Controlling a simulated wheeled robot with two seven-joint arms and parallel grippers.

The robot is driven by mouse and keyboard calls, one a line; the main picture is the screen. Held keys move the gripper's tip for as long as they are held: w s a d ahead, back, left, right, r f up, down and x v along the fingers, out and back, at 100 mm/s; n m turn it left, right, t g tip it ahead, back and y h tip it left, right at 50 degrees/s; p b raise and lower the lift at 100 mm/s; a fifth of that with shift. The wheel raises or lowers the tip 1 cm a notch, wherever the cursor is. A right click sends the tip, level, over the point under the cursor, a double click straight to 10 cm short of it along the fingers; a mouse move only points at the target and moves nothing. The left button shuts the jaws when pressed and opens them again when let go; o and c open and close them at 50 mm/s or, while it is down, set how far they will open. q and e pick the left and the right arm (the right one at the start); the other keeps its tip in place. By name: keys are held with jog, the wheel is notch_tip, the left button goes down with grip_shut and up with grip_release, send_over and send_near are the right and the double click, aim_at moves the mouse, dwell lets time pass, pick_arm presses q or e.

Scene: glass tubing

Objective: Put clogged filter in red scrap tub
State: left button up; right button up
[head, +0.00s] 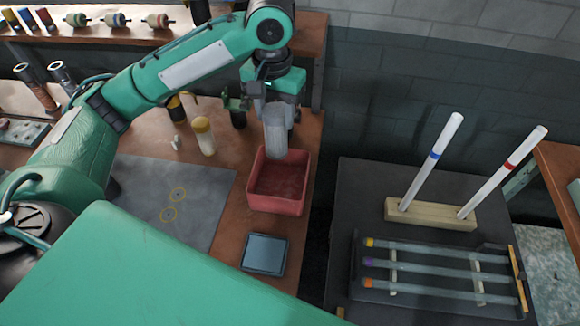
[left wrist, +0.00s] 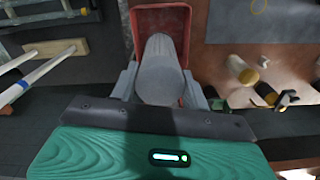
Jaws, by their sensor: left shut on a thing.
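The red scrap tub (head: 276,202) stands on the brown bench near its right edge, and it also shows in the left wrist view (left wrist: 190,17). My left gripper (head: 276,120) is shut on a grey cylindrical filter (head: 275,141). The filter hangs over the back part of the tub, its lower end near the tub's back rim. In the left wrist view the filter (left wrist: 161,72) sits between both fingers with the tub beyond it. I cannot tell whether it touches the tub. What I see of the tub's inside is empty. My right gripper is not in view.
A white bottle with a yellow cap (head: 204,138) stands left of the tub. A dark square pad (head: 264,254) lies in front of it, and a grey mat (head: 165,195) to its left. Right, past a gap, a dark table holds a tube rack (head: 372,283) and a wooden block (head: 430,213) with two upright tubes.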

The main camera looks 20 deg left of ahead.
aim_at(273, 133)
pick_arm(q)
jog(key=shift+f, duration=0.2)
jog(key=f, duration=0.4)
jog(key=shift+s+a+f, duration=0.15)
jog(key=shift+s+f, duration=0.25)
jog(key=f+p, duration=0.1)
jog(key=f, duration=0.8)
jog(key=shift+w+f, duration=0.1)
jog(key=shift+w, duration=0.1)
notch_tip(273, 133, down, 5)
jog(key=shift+f+p, duration=0.1)
jog(key=shift+p, duration=0.4)
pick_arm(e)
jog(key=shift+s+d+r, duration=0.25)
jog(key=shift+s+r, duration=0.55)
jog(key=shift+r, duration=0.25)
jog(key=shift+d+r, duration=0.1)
pick_arm(q)
jog(key=o, duration=1.4)
